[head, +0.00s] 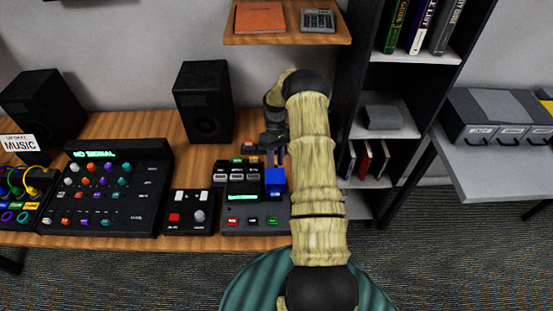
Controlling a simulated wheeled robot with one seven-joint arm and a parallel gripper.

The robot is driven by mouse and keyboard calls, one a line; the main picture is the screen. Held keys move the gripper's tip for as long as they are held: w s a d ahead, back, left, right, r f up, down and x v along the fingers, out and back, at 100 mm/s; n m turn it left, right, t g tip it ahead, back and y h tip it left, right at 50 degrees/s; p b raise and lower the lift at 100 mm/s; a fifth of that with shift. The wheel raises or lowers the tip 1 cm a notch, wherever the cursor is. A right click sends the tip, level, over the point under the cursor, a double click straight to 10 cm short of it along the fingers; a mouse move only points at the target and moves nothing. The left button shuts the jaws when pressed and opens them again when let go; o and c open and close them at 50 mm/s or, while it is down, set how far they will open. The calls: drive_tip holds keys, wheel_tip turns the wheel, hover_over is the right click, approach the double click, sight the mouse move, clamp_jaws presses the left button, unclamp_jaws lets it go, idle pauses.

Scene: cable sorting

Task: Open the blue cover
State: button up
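The blue cover (275,182) is a small upright blue block on the right side of a black device (255,221) on the wooden desk. The device also has a green-lit display, several grey switches and a row of red and green buttons. My gripper (277,158) points down just above and behind the blue cover. Its two thin dark fingers appear a little apart, with a gap between them. Their tips lie at the cover's top edge; I cannot tell whether they touch it. My arm hides the device's right edge.
A small control box (189,212) and a large mixer (107,192) stand to the left on the desk (140,125). A black speaker (203,102) is behind. A wall shelf (288,37) hangs above, and a dark bookcase (398,88) stands to the right.

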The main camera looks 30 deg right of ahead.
drive_tip(key=shift+s+a+f, duration=0.15)
drive_tip(key=shift+a+f, duration=0.15)
drive_tip(key=shift+a, duration=0.1)
drive_tip(key=b+v, duration=0.2)
drive_tip(key=v, duration=1)
drive_tip(key=shift+w+d+r+b, duration=0.2)
drive_tip(key=shift+d+r+b, duration=0.05)
drive_tip(key=shift+d+b, duration=0.1)
